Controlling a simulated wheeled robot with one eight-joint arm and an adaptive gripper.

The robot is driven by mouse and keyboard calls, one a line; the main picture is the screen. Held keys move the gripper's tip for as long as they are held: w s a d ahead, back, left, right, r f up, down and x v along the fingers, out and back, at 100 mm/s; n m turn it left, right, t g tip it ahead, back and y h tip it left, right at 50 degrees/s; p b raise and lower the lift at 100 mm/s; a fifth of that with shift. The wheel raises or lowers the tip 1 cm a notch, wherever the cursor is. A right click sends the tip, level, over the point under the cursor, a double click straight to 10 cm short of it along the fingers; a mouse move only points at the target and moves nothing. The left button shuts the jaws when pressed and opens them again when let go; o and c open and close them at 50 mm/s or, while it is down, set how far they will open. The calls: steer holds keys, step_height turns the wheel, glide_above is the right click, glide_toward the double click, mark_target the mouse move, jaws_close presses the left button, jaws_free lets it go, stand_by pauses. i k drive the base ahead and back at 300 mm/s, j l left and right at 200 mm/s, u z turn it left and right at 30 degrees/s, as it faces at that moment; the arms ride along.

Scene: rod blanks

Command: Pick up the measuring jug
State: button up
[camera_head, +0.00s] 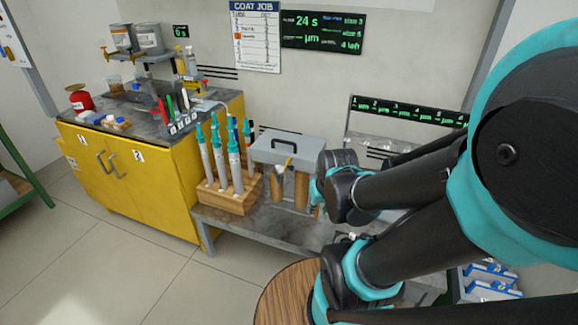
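A small clear vessel with brownish contents (115,86) stands at the back left of the yellow cabinet's dark top, below the taps of two grey tanks. It looks like the measuring jug, but it is too small for me to make out a handle or markings. Black and teal links of my arm fill the right side of the view, far from the vessel. I cannot make out my gripper's fingers anywhere in the view.
The yellow cabinet (150,185) also bears a red container (80,99), small bottles and a rack of coloured items. A wooden rack (228,195) of blue-topped tubes and a grey lidded box (287,150) stand on a low bench. Open floor lies in front of the cabinet.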

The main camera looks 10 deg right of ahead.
mark_target(114, 83)
steer(key=i+j, duration=0.15)
steer(key=j, duration=0.25)
steer(key=i+j, duration=0.15)
steer(key=j, duration=0.3)
steer(key=i+j+z, duration=0.1)
steer(key=j, duration=0.3)
steer(key=i+j, duration=0.15)
steer(key=j, duration=0.25)
steer(key=i+j, duration=0.15)
steer(key=j, duration=0.3)
steer(key=i+j, duration=0.1)
steer(key=j, duration=0.3)
steer(key=i+j+z, duration=0.1)
steer(key=j, duration=0.35)
